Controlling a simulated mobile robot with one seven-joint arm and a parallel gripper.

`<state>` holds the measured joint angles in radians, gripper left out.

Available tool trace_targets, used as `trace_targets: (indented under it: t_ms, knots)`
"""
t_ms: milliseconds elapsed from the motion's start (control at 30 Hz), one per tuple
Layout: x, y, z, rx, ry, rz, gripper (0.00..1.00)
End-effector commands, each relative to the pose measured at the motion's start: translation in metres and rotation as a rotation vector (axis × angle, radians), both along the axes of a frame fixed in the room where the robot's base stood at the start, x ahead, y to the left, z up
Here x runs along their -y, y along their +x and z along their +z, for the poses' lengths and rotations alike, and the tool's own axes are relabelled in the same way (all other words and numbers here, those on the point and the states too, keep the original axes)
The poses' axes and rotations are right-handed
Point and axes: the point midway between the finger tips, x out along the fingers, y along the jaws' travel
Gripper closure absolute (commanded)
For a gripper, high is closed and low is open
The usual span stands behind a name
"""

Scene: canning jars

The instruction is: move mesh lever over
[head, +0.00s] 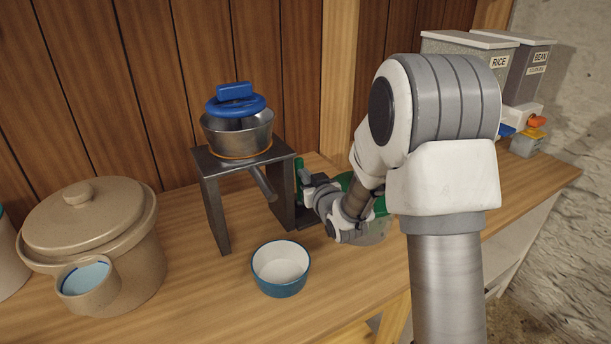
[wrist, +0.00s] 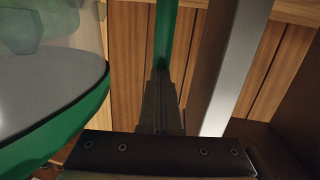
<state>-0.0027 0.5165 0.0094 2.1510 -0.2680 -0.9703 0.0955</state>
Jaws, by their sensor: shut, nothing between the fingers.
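My gripper (wrist: 161,85) is shut and empty; its fingertips are close together in the wrist view. A narrow upright green bar (wrist: 166,30) rises just beyond the fingertips; whether they touch it I cannot tell. In the head view the green bar (head: 299,172) stands beside the dark metal stand's right leg. A clear container with a green rim (wrist: 95,105) fills the left of the wrist view. In the head view its green part (head: 380,207) is mostly hidden behind my arm. I cannot tell for sure which part is the mesh lever.
The metal stand (head: 211,205) holds a metal pan (head: 225,140) with a blue-handled top; a grey rod slants below it. A blue-rimmed bowl (head: 281,270) sits in front. A lidded crock (head: 95,225) and cup (head: 88,285) stand left. Rice and bean bins (head: 485,60) stand back right.

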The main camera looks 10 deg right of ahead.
Motion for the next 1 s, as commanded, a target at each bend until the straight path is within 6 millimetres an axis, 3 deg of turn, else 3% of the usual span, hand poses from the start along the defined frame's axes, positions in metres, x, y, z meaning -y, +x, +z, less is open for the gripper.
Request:
trace_targets:
  t_ms: [233, 500, 1000]
  knots:
    - [-0.005, 0.01, 0.008, -0.079, -0.033, 0.002, 1.0]
    - [-0.011, 0.027, 0.002, -0.126, -0.053, 0.001, 1.0]
    - [-0.012, 0.028, 0.005, -0.126, -0.052, 0.0, 1.0]
